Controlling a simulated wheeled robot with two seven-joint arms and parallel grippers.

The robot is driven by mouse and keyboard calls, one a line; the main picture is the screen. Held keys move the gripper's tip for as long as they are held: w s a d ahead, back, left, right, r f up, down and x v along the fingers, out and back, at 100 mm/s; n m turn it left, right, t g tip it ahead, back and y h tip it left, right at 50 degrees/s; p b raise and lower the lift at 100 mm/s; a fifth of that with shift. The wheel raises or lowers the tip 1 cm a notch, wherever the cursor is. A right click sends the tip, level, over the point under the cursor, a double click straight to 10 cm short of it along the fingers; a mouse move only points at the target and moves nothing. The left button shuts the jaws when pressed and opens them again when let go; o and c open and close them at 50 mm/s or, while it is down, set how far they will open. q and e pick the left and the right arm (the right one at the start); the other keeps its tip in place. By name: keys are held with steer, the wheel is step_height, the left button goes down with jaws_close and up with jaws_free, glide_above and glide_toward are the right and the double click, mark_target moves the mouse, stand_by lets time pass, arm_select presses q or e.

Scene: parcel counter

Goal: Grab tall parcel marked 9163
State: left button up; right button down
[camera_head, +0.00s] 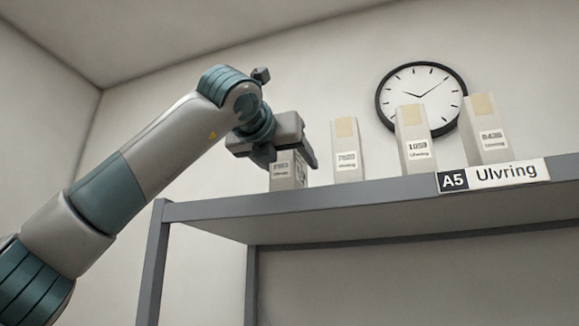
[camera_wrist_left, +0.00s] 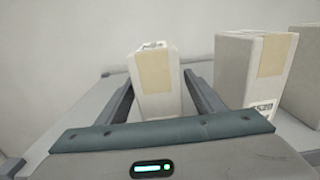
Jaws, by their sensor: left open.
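Several tall pale parcels with tan tape stand upright in a row on the high shelf. The leftmost parcel (camera_head: 287,171) has a label too blurred to read surely. My left gripper (camera_head: 288,160) is at this parcel and hides its upper part in the head view. In the left wrist view this parcel (camera_wrist_left: 158,85) stands between the two open fingers (camera_wrist_left: 158,95), with a gap visible on each side. I cannot tell whether either finger touches it. My right gripper is not in view.
The neighbouring parcel (camera_head: 346,150) stands just right; it also shows in the left wrist view (camera_wrist_left: 250,70). Two more parcels (camera_head: 416,140) (camera_head: 487,130) stand farther right. The shelf (camera_head: 330,196) carries an "A5 Ulvring" sign (camera_head: 493,175). A clock (camera_head: 421,82) hangs behind.

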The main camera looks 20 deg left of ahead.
arm_select(q)
steer(key=shift+c, duration=0.6)
steer(key=c, duration=1.2)
steer(key=shift+c, duration=0.2)
steer(key=shift+r, duration=0.15)
steer(key=shift+r+p, duration=0.55)
steer(key=shift+r, duration=4.4)
